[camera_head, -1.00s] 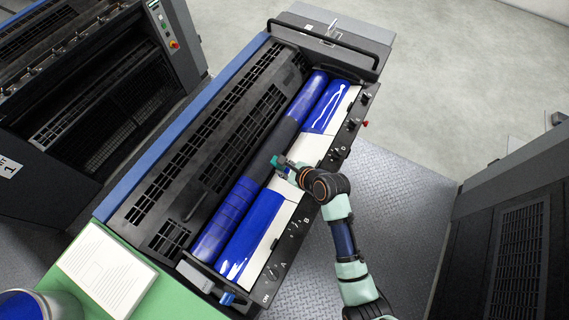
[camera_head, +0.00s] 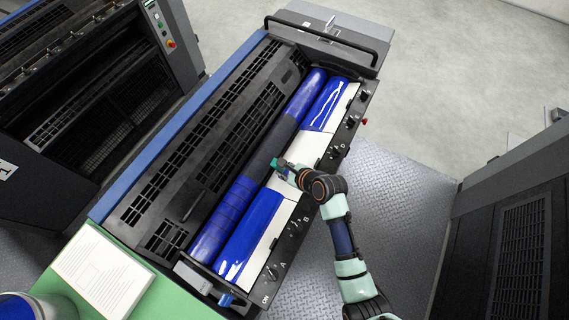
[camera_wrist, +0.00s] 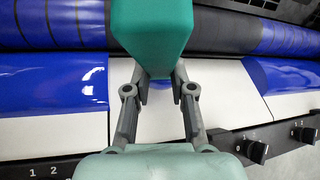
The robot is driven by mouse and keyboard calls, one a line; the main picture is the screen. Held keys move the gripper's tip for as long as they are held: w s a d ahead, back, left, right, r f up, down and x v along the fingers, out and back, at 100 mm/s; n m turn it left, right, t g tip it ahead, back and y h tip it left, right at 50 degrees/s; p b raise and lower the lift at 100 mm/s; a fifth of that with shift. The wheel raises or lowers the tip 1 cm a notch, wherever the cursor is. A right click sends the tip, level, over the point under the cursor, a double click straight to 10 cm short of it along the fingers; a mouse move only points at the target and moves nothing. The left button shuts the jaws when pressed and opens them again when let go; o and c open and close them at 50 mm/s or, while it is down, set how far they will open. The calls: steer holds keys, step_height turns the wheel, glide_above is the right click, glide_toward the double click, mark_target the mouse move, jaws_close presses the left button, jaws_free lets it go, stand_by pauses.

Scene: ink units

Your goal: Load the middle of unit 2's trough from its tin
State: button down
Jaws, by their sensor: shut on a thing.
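The open trough (camera_head: 315,146) of the central ink unit is a long pale strip. Blue ink covers its upper (camera_head: 327,107) and lower (camera_head: 249,232) parts; its middle is mostly bare white. My gripper (camera_head: 284,167) is over this middle part, by the rollers. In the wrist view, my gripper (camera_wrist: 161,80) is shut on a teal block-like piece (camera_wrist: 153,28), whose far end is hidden. A small blue patch shows between the fingers beneath it.
A dark blue roller (camera_head: 229,206) runs beside the trough. Knobs (camera_head: 272,272) line the trough's near edge. White sheets (camera_head: 103,270) lie on the green surface (camera_head: 172,295). A dark machine (camera_head: 515,240) stands right, beyond metal flooring (camera_head: 400,200).

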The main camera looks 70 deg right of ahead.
steer(key=shift+f, duration=0.55)
steer(key=shift+r, duration=0.1)
stand_by(0.5)
step_height(320, 180, up, 4)
steer(key=p, duration=0.5)
steer(key=shift+d+r, duration=0.1)
steer(key=shift+r, duration=0.05)
steer(key=s+d+f+b, duration=0.2)
steer(key=d+b, duration=0.3)
steer(key=d, duration=1)
steer(key=shift+s+d+f+b, duration=0.2)
steer(key=shift+d+f+b, duration=0.15)
steer(key=shift+f, duration=0.2)
steer(key=shift+a+f+b, duration=0.1)
steer(key=shift+f+b, duration=0.25)
steer(key=shift+f, duration=0.3)
stand_by(0.7)
